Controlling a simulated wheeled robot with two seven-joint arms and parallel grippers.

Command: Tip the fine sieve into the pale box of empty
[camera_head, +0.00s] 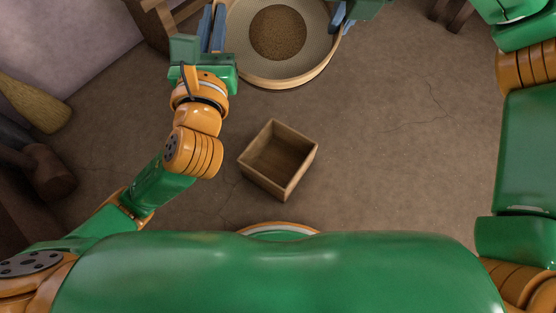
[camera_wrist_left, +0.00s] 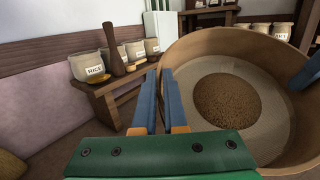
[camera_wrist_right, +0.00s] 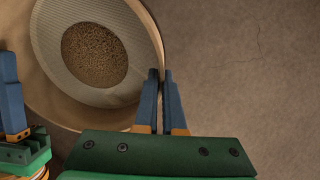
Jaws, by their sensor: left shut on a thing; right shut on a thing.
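The sieve is a round, wooden-rimmed sieve (camera_head: 312,72) at the top of the head view, with a pale mesh and a round heap of brown grain (camera_head: 278,33) in its middle. My left gripper (camera_head: 212,28) is shut on the sieve's left rim; the rim also shows in the left wrist view (camera_wrist_left: 215,42). My right gripper (camera_wrist_right: 165,90) is shut on the rim's opposite side. The sieve is held between both grippers, with the grain still on the mesh. An open, empty wooden box (camera_head: 296,187) stands on the floor, nearer my base than the sieve.
In the left wrist view, labelled sacks (camera_wrist_left: 90,66) stand on a low wooden bench (camera_wrist_left: 100,88) by the wall. A mallet (camera_head: 48,172) and a yellowish sack or broom-like thing (camera_head: 35,103) lie at the left. The floor right of the box is clear.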

